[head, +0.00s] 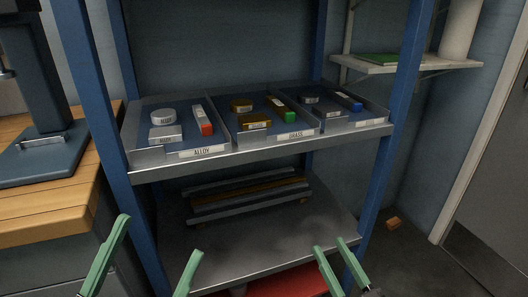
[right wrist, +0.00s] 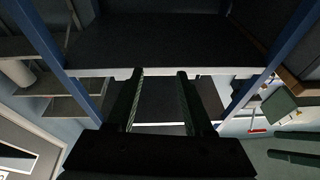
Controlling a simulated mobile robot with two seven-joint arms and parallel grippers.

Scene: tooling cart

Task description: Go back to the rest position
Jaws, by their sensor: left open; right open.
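My left gripper (head: 159,236) shows at the lower left of the head view, its green fingers wide apart with nothing between them. My right gripper (head: 330,245) is at the lower right, in front of the lower shelf, with its green fingers apart and empty. In the right wrist view the right gripper (right wrist: 159,75) shows two separated dark fingers, upside down to the scene, with no object between them. Both grippers are below the level of the tray shelf and touch none of the parts on it.
A blue-framed cart (head: 380,165) holds a three-compartment tray (head: 150,155) with metal, brass and coloured parts. Its lower shelf (head: 250,235) carries several bars. A wooden bench (head: 50,212) with a dark machine (head: 45,110) stands left. A wall shelf (head: 400,66) is at upper right.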

